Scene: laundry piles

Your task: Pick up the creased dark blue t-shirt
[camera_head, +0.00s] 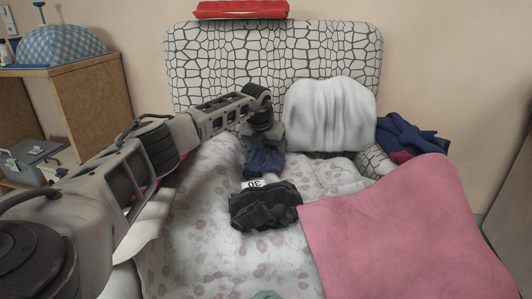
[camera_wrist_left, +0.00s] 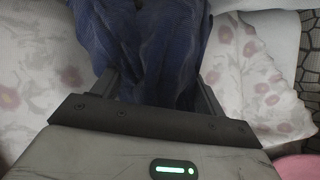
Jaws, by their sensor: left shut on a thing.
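A creased dark blue cloth, the t-shirt (camera_head: 262,162), hangs at the end of my left arm in the head view, over the floral bed cover. In the left wrist view the dark blue t-shirt (camera_wrist_left: 150,50) fills the space between the fingers. My left gripper (camera_head: 266,140) is shut on it; the fingers also show in the left wrist view (camera_wrist_left: 155,88). The gripper and arm hide part of the cloth. Another dark blue garment (camera_head: 410,135) lies crumpled at the right beside the pillow. My right gripper is not in view.
A black garment with a white "30" print (camera_head: 265,208) lies on the floral cover (camera_head: 200,235). A pink cloth (camera_head: 405,230) covers the right side. A white pillow (camera_head: 330,115) leans on the patterned headboard (camera_head: 275,55). A wooden shelf (camera_head: 95,95) stands left.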

